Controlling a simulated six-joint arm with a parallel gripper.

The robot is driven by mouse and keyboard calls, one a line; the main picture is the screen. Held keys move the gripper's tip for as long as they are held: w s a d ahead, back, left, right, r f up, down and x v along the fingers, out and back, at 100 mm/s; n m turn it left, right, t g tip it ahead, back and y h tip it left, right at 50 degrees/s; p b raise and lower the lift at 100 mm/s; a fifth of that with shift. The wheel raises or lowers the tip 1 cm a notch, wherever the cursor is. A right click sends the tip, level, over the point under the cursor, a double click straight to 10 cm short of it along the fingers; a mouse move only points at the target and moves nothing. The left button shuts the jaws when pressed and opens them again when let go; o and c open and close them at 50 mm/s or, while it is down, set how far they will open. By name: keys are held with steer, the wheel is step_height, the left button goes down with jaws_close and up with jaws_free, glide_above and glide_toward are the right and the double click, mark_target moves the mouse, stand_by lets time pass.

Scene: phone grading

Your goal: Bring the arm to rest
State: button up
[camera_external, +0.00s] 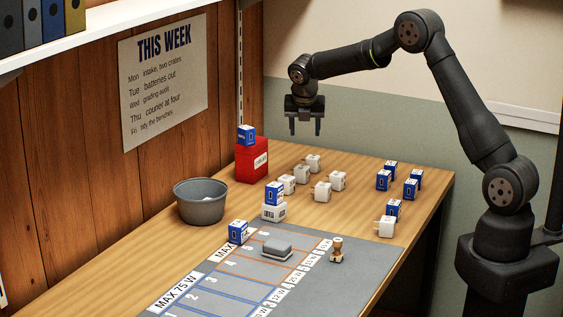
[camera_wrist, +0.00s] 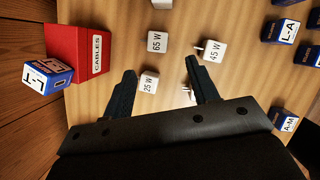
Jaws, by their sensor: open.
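My gripper (camera_external: 305,122) hangs from my arm above the far part of the wooden table, pointing down. In the wrist view my gripper (camera_wrist: 160,85) has its two dark fingers spread apart with nothing between the tips. White charger blocks lie on the table below it: one marked 65 W (camera_wrist: 157,42), one marked 45 W (camera_wrist: 213,50) and one marked 25 W (camera_wrist: 149,83). They are apart from the fingers, at table height. My arm is raised and bent, reaching from its base at the right.
A red CABLES box (camera_external: 252,160) with a blue box (camera_external: 246,135) on top stands at the back left. A grey bin (camera_external: 201,201) is nearer. Several blue boxes (camera_external: 383,180) stand at right. A grey mat (camera_external: 222,290) carries a grey block (camera_external: 277,250) and a small brown-and-white item (camera_external: 337,250).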

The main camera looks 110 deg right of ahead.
steer(key=s+a+f+m, duration=0.1)
steer(key=s+a+m, duration=0.1)
steer(key=s+a, duration=0.3)
steer(key=s+a+f+m+g, duration=0.1)
steer(key=s+a+f+m, duration=0.1)
steer(key=s+a, duration=0.4)
steer(key=a, duration=0.4)
steer(key=shift+a+f+y, duration=0.15)
steer(key=shift+f+y, duration=0.15)
steer(key=shift+y, duration=0.1)
steer(key=shift+s, duration=0.1)
